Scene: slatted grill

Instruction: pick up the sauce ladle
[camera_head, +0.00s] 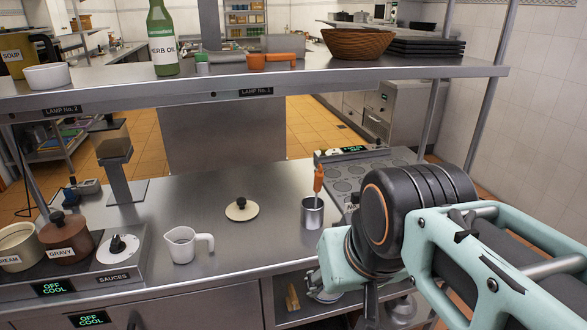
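An orange-handled utensil (319,178) stands nearly upright in a metal cup (312,213) on the steel counter. Its lower end is hidden in the cup, but it is the likeliest sauce ladle in view. My arm reaches in from the right, with its wrist just right of the cup. A dark part of my gripper (370,302) seems to show below the wrist, over the counter's front edge. My gripper appears apart from the utensil. Its fingertips cannot be made out, so I cannot tell whether it is open or shut.
A white jug (186,245) and a loose lid (241,209) sit left of the cup. Pots, including a lidded gravy pot (66,238), stand on the sauces warmer (112,278) at left. An overhead shelf (215,86) spans the counter. A griddle (349,176) lies behind the cup.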

